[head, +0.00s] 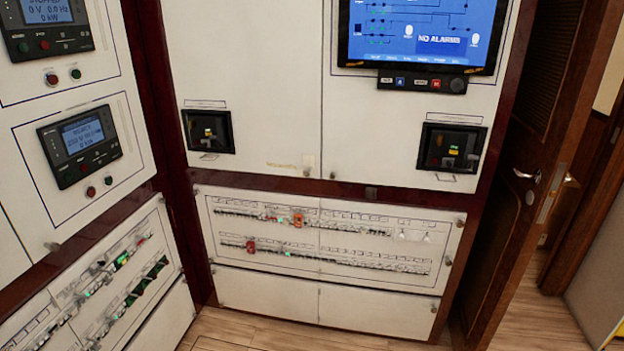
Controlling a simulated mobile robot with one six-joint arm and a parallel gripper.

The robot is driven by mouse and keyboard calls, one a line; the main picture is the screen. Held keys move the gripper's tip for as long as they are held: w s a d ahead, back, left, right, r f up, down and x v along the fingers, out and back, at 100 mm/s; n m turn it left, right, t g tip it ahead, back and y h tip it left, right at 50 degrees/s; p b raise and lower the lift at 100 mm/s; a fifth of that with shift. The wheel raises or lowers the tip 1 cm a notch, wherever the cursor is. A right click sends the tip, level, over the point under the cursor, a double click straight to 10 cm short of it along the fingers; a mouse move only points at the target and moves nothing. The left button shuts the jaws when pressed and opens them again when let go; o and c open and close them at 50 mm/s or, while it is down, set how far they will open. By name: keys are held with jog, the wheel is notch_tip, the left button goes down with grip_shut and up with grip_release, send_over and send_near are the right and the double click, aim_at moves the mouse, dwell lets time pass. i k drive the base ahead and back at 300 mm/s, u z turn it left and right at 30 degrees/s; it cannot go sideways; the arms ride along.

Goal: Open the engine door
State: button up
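A dark brown wooden door (535,140) with louvred panels stands at the right of the head view, beside the white cabinets. It carries a metal lever handle (527,176) and a lock plate (551,193) on its edge. The door edge faces me, and a gap with a further doorway shows to its right. I cannot tell from this view whether this is the engine door. My gripper is not in view.
White panels with breaker rows (330,235) fill the middle, below a screen reading "NO ALARMS" (420,32). Another panel with controllers (80,146) stands at the left. Wooden floor (530,310) is clear in front of the door.

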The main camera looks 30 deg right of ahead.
aim_at(257, 64)
jog(key=u, duration=4.55)
jog(key=i, duration=0.1)
jog(key=z, duration=3.6)
jog(key=i, duration=1.15)
jog(key=z, duration=0.65)
